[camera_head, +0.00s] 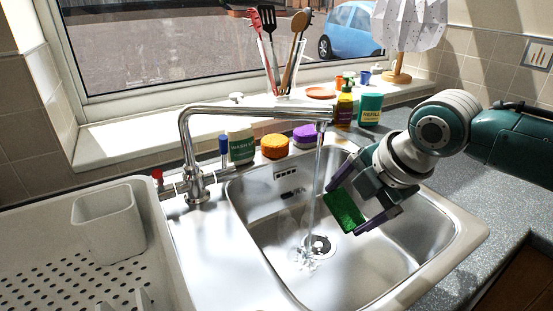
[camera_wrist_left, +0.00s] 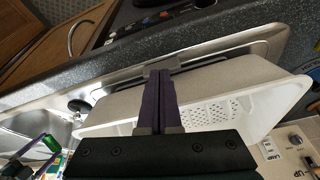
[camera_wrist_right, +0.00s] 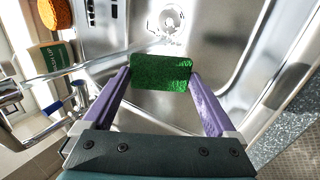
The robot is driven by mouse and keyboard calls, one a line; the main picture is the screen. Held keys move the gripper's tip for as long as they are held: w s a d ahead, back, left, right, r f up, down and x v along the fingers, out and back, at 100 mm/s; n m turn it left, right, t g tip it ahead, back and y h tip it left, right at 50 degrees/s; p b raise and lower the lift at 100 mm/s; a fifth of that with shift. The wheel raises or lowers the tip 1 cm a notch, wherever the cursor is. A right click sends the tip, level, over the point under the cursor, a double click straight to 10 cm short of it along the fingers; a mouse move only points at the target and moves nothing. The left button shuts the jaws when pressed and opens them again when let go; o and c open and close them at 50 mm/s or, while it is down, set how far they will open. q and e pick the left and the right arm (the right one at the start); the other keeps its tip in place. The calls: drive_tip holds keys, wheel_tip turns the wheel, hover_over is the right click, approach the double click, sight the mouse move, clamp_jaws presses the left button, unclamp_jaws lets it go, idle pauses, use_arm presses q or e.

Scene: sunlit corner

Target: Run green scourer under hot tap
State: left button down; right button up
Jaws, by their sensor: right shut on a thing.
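The green scourer (camera_head: 344,210) is held by my right gripper (camera_head: 348,206) above the right-hand sink bowl (camera_head: 420,255). In the right wrist view the scourer (camera_wrist_right: 160,72) lies flat across, between the two purple fingertips. Water (camera_head: 314,190) runs from the spout of the tap (camera_head: 255,108) down to the drain (camera_head: 318,245). In the head view the stream falls just left of the scourer, with a small gap. The tap has a red handle (camera_head: 158,178) and a blue handle (camera_head: 224,146). My left gripper (camera_wrist_left: 160,75) is shut and empty above the white drainer tray (camera_wrist_left: 205,100).
A white caddy (camera_head: 108,225) stands on the drainer at left. The sink bowl is otherwise clear.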

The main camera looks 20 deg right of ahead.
sight(335, 192)
use_arm(q)
wheel_tip(335, 192, down, 5)
drive_tip(key=b, duration=0.4)
drive_tip(key=shift+a, duration=0.1)
use_arm(e)
drive_tip(key=w, duration=0.2)
drive_tip(key=w+f, duration=0.1)
drive_tip(key=w, duration=0.1)
drive_tip(key=shift+w+a+f, duration=0.1)
drive_tip(key=shift+w+a, duration=0.05)
drive_tip(key=shift+a, duration=0.05)
use_arm(q)
drive_tip(key=shift+f+b, duration=0.6)
drive_tip(key=shift+b, duration=0.05)
use_arm(e)
drive_tip(key=shift+w+a, duration=0.1)
drive_tip(key=shift+w, duration=0.65)
use_arm(q)
drive_tip(key=shift+r, duration=0.1)
